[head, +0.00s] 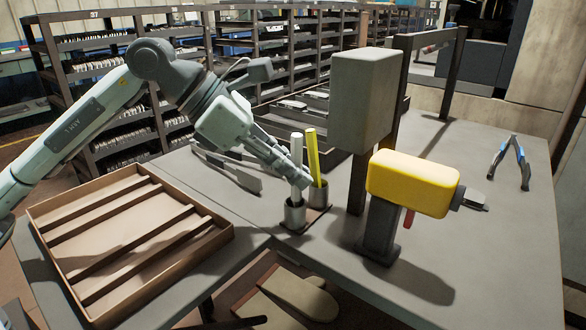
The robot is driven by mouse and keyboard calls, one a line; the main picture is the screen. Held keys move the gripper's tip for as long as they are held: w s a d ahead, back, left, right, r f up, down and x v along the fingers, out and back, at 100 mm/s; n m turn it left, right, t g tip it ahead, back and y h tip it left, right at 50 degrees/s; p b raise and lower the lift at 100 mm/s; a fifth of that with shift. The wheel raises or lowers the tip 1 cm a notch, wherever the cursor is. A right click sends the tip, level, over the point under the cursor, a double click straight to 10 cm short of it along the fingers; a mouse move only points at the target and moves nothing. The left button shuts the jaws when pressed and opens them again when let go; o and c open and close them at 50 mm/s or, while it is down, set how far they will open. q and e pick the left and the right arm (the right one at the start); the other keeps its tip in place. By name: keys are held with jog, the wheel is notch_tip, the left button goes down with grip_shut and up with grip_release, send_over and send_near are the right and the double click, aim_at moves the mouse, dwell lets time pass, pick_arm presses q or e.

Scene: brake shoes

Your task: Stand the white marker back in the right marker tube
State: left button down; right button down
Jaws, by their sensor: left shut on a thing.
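The white marker (296,152) is upright, held by my left gripper (295,182). The gripper reaches in from the left and is shut around the marker's middle. The marker's lower end is at the mouth of the nearer metal tube (295,216); I cannot tell how far inside it is. A yellow marker (313,155) stands, slightly tilted, in the other tube (319,197), just behind and to the right. Both tubes sit on a small brown base on the table. My right gripper is not in view.
A yellow drill (412,183) stands upright to the right, beside a grey box on a post (363,100). A slatted wooden tray (215,238) lies at left. Blue-handled pliers (521,160) lie at far right. Shelves (120,90) stand behind. The right front tabletop is clear.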

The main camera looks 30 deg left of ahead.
pick_arm(q)
jog(key=shift+f, duration=0.1)
dwell(0.3)
jog(key=c, duration=1.5)
grip_release()
jog(key=shift+a, duration=0.1)
jog(key=v, duration=1.2)
